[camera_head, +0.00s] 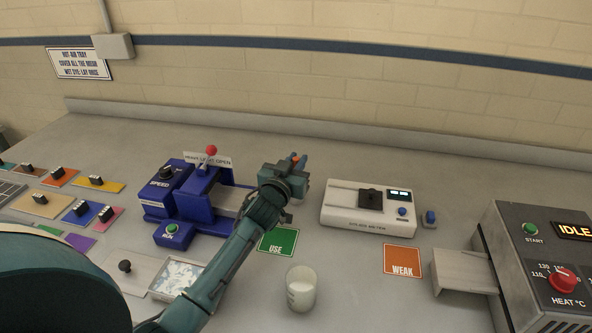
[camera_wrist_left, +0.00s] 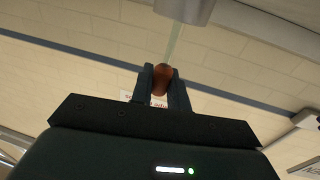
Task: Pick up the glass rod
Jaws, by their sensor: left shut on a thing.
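My left gripper (camera_head: 297,160) is raised over the bench, between the blue speed machine and the white solids meter. In the left wrist view its two fingers (camera_wrist_left: 163,88) are shut on a brown, rounded end piece (camera_wrist_left: 162,74). A thin, pale green, see-through rod (camera_wrist_left: 174,42) runs up from this piece, which looks like the glass rod's end. The rod's far end meets or passes a grey block at the picture's top; I cannot tell which. In the head view only a small orange-brown spot shows between the fingers. My right gripper is not in view.
A beaker (camera_head: 301,288) stands in front of the green USE card (camera_head: 279,241). The blue machine (camera_head: 188,196) is left, the solids meter (camera_head: 368,208) right, beside the orange WEAK card (camera_head: 402,261). A grey heater box (camera_head: 535,262) stands far right. A white-filled tray (camera_head: 178,277) lies near my arm.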

